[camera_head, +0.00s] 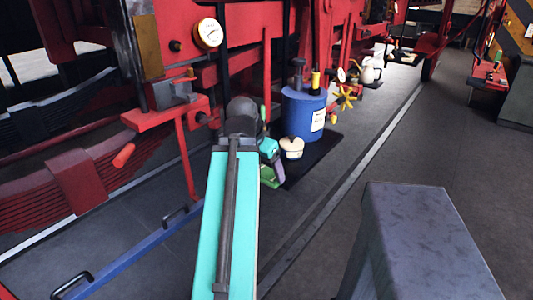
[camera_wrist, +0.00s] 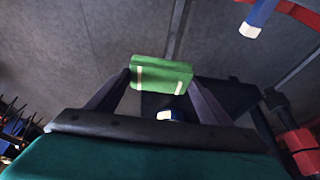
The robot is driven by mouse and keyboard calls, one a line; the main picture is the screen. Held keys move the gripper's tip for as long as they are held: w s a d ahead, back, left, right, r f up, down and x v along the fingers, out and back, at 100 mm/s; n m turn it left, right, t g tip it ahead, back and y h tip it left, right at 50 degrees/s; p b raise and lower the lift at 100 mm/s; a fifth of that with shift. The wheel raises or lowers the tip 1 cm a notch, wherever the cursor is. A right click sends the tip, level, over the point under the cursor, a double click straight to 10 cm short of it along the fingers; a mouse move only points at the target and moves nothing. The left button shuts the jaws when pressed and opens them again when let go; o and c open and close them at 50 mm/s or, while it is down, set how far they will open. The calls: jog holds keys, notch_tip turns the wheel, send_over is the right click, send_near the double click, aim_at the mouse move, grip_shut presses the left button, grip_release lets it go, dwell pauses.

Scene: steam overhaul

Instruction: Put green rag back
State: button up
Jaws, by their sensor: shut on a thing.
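The green rag (camera_wrist: 163,72) is a folded green block with pale stripes in the wrist view. My gripper (camera_wrist: 160,80) is shut on it, with one dark finger at each side. In the head view the green rag (camera_head: 269,178) shows partly, low beside my turquoise arm. It is over or beside the left edge of a dark mat (camera_head: 318,158). I cannot tell whether the rag touches anything below. The arm hides part of the gripper there.
On the mat stand a blue drum (camera_head: 303,116) and a small cream pot (camera_head: 291,148). A yellow handwheel (camera_head: 345,98) and a white jug (camera_head: 369,73) are farther back. A grey block (camera_head: 420,235) stands front right. A blue bar (camera_head: 135,252) lies left.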

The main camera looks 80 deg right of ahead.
aim_at(266, 166)
jog(key=shift+w+d+p, duration=0.15)
jog(key=shift+d+p, duration=0.85)
jog(key=shift+p, duration=1.05)
jog(key=shift+w+d+p, duration=0.15)
jog(key=shift+d+p, duration=0.85)
jog(key=shift+p, duration=1)
jog(key=shift+w+d+f+p, duration=0.25)
jog(key=shift+d+p, duration=0.15)
jog(key=shift+d, duration=1.25)
jog(key=shift+w+d+f+p, duration=0.25)
jog(key=shift+d+p, duration=0.2)
jog(key=shift+d, duration=1.15)
jog(key=shift+w+d+f+p, duration=0.15)
jog(key=shift+w+d+p, duration=0.2)
jog(key=shift+d, duration=1.3)
jog(key=shift+s, duration=0.1)
jog(key=shift+d, duration=0.5)
jog(key=shift+a+f+p, duration=0.1)
jog(key=shift+f+p, duration=0.9)
jog(key=shift+f, duration=0.8)
jog(key=o, duration=0.9)
jog(key=shift+f, duration=0.1)
jog(key=shift+r, duration=0.25)
